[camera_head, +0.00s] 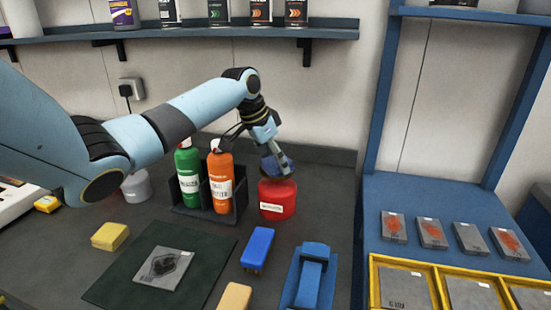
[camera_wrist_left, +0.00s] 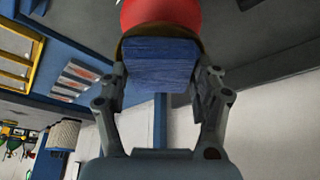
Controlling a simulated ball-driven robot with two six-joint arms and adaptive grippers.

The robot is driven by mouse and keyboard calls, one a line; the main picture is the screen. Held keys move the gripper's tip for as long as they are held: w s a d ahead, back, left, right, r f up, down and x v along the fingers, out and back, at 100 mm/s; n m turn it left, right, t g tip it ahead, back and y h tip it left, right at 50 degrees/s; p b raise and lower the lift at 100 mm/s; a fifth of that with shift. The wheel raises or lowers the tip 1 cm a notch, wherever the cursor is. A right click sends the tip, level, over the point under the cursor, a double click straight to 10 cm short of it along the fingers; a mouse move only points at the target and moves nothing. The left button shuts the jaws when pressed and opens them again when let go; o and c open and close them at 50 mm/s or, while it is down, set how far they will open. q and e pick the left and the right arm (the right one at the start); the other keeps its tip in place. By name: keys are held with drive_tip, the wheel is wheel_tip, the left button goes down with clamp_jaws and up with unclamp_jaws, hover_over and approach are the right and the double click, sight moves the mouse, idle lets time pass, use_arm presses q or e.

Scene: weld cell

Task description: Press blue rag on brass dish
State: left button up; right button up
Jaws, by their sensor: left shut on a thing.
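My left gripper (camera_head: 275,158) is shut on the blue rag (camera_head: 283,167), a folded pad, right above the red can (camera_head: 278,200). In the left wrist view the rag (camera_wrist_left: 160,65) sits between both fingers. The brass dish (camera_wrist_left: 160,30) shows there as a brownish rim behind the rag, at the top of the red can (camera_wrist_left: 160,11). The rag hides most of the dish, and I cannot tell if the two touch. My right gripper is not in view.
A rack (camera_head: 211,212) with a green bottle (camera_head: 188,172) and an orange bottle (camera_head: 221,178) stands just left of the can. A blue brush-like block (camera_head: 258,248), a yellow block (camera_head: 110,236) and a dark mat (camera_head: 205,266) lie in front. A blue bench (camera_head: 430,200) is at right.

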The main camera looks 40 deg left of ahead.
sight(275, 161)
use_arm(q)
drive_tip(key=shift+f, duration=0.6)
idle(0.3)
idle(0.5)
wheel_tip(275, 161, up, 7)
drive_tip(key=p, duration=0.7)
drive_tip(key=shift+r, duration=0.1)
drive_tip(key=shift+s, duration=0.1)
idle(0.4)
